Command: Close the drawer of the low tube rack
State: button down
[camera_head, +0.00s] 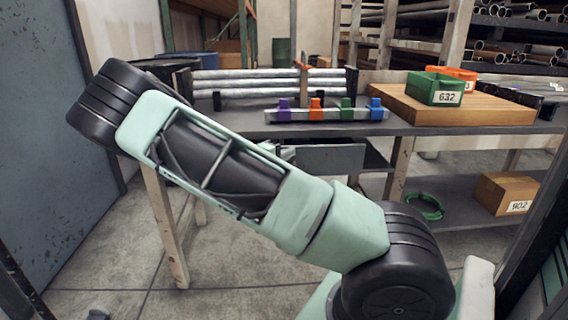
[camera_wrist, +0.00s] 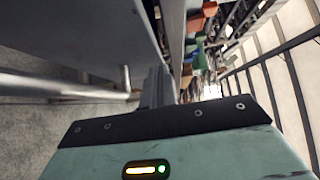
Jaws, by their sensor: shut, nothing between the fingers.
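A dark grey drawer front (camera_head: 332,159) shows below the bench top in the head view, partly covered by my arm. It appears to stand out from the bench; how far is hard to tell. In the wrist view a broad grey panel (camera_wrist: 85,30), likely the drawer front, fills the upper left. A silver bar handle (camera_wrist: 55,88) with a post is beside it. My gripper (camera_wrist: 158,88) is shut and empty, its dark fingers just right of the panel and handle end. Contact cannot be told. In the head view my arm hides most of the gripper.
Silver tubes (camera_head: 265,83) lie on the bench (camera_head: 420,130). A strip (camera_head: 330,115) with several coloured blocks is at its front. A green bin (camera_head: 434,88) and orange bin (camera_head: 456,74) sit on a wooden board at right. A cardboard box (camera_head: 507,193) rests on the lower shelf.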

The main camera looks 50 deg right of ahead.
aim_at(286, 147)
jog(key=shift+w+d, duration=0.25)
jog(key=shift+d, duration=0.1)
jog(key=shift+w+d, duration=0.1)
jog(key=w+d+b, duration=0.1)
jog(key=w+d, duration=0.1)
jog(key=d, duration=0.1)
jog(key=shift+w+f, duration=0.1)
jog(key=shift+w, duration=0.1)
jog(key=shift+w+d+r, duration=0.1)
jog(key=shift+w+r, duration=0.15)
jog(key=shift+w, duration=0.05)
jog(key=shift+s, duration=0.15)
